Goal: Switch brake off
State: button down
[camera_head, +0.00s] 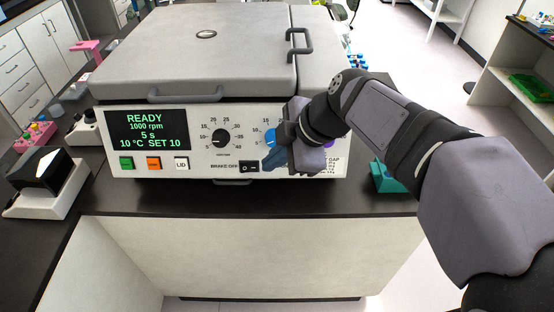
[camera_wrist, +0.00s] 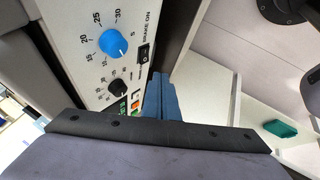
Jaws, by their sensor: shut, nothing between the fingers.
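The brake switch (camera_head: 249,167) is a small black rocker low on the front panel of the grey-and-white machine (camera_head: 190,115). In the head view "BRAKE OFF" is printed at its left; in the wrist view the switch (camera_wrist: 145,53) has "BRAKE ON" at its other end. I cannot tell which side is pressed in. My gripper (camera_head: 268,163) has blue fingers, shut and empty, with the tips just right of the switch and close to the panel. I cannot tell whether they touch. In the wrist view the shut fingers (camera_wrist: 160,96) lie beside the panel edge.
A blue dial (camera_head: 270,137) sits above the fingers and a black dial (camera_head: 221,139) to the left. The display (camera_head: 148,130) reads READY, above green, orange and LID buttons. A teal object (camera_head: 383,177) stands right of the machine on the dark bench.

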jog(key=shift+v, duration=1.05)
jog(key=shift+s+a+p, duration=0.15)
jog(key=shift+a+p, duration=0.55)
jog(key=p, duration=0.3)
send_near(249, 167)
jog(key=s+a+f, duration=0.3)
jog(key=f, duration=0.1)
jog(key=shift+w+a+f+p, duration=0.15)
jog(key=shift+w+a+p, duration=0.15)
jog(key=shift+w, duration=0.3)
jog(key=shift+w+a+f+p, duration=0.2)
jog(key=shift+w+p, duration=0.15)
jog(key=shift+w, duration=0.25)
jog(key=shift+w+a+f+p, duration=0.2)
jog(key=shift+w+p, duration=0.1)
jog(key=shift+w, duration=0.3)
jog(key=shift+f, duration=0.1)
